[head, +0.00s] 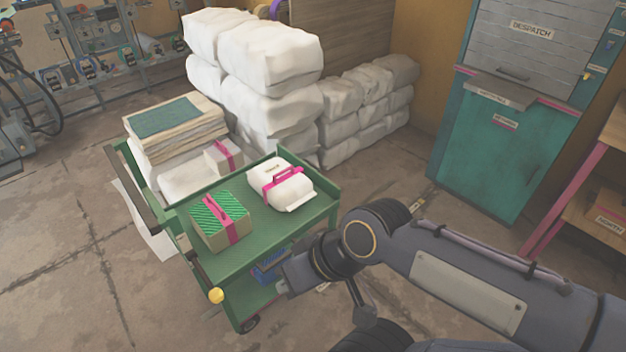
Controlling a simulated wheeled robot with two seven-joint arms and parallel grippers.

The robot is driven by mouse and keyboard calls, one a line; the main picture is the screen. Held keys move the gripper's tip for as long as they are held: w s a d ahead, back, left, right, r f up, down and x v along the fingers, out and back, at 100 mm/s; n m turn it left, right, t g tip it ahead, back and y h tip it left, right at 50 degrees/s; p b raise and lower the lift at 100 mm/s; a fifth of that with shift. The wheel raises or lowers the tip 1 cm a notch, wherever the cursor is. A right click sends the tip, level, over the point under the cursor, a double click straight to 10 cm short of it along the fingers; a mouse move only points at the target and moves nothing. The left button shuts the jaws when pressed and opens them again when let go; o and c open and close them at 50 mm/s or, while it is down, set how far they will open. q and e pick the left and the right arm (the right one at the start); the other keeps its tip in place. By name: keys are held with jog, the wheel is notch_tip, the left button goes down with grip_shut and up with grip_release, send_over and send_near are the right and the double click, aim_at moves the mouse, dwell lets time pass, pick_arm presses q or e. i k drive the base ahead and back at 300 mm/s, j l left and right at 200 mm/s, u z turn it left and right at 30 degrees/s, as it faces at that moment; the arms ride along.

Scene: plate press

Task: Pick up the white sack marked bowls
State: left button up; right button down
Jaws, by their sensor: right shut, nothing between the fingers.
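A white sack (295,193) with a pink strap and handle lies on the top deck of the green cart (262,232), towards its right end. A small tag shows on its top, but its lettering is too small to read. My right gripper (290,276) is low beside the cart's near right side, below deck height. It is shut and empty, apart from the sack, and its fingertips are hard to make out. My left gripper is not in view.
On the cart, a green-topped bundle (225,220) with a pink strap sits left of the sack. A white strapped package (222,157) and stacked sheets (178,128) lie behind. Large white sacks (268,65) are piled beyond. A teal despatch cabinet (492,150) stands right.

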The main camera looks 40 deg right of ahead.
aim_at(286, 186)
jog(key=z, duration=1.25)
